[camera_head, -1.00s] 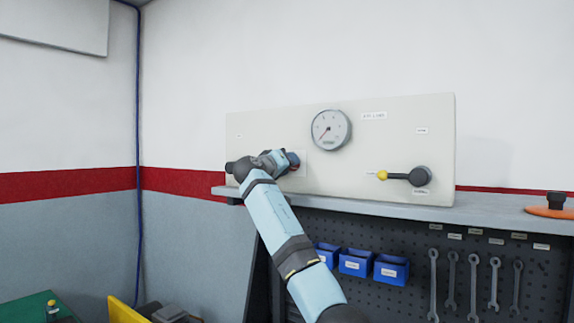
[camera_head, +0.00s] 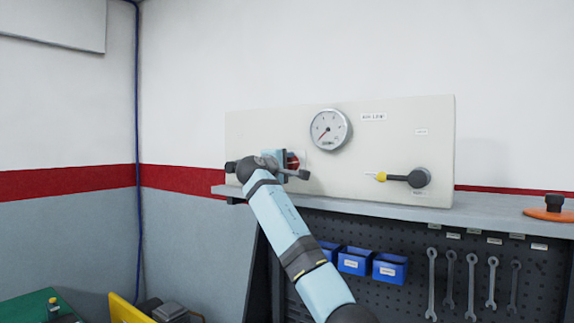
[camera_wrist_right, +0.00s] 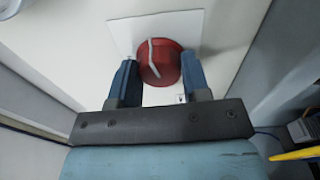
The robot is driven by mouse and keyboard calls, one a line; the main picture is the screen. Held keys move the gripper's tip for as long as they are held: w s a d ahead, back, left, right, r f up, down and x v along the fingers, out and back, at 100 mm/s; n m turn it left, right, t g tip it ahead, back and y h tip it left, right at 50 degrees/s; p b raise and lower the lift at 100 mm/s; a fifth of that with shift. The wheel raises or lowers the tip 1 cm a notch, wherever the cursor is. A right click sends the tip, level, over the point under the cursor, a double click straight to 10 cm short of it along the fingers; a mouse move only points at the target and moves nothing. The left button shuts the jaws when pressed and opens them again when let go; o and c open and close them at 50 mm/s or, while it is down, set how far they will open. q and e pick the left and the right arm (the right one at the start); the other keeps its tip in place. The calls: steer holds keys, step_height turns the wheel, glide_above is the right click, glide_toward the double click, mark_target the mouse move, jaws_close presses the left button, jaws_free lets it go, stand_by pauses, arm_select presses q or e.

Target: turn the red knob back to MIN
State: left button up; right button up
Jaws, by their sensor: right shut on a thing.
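The red knob (camera_wrist_right: 160,64) sits on a white square plate and carries a pale pointer line, which tilts in the right wrist view. In the head view only a sliver of the knob (camera_head: 293,161) shows past my wrist. My right gripper (camera_wrist_right: 159,77) has one blue-grey finger on each side of the knob and is shut on it. In the head view my right gripper (camera_head: 285,160) is at the left part of the pale panel (camera_head: 360,175). I cannot read a MIN mark. My left gripper is not in view.
A round gauge (camera_head: 331,129), its needle pointing lower left, is right of the knob. A lever with a yellow tip (camera_head: 381,176) sits farther right. The panel stands on a grey shelf (camera_head: 480,208). Blue bins (camera_head: 390,269) and several wrenches (camera_head: 471,285) hang below.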

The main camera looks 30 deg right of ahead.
steer(key=n, duration=0.3)
steer(key=shift+r, duration=0.15)
steer(key=n, duration=0.8)
steer(key=shift+y, duration=0.3)
steer(key=n, duration=0.2)
steer(key=shift+n, duration=1.1)
steer(key=o, duration=0.9)
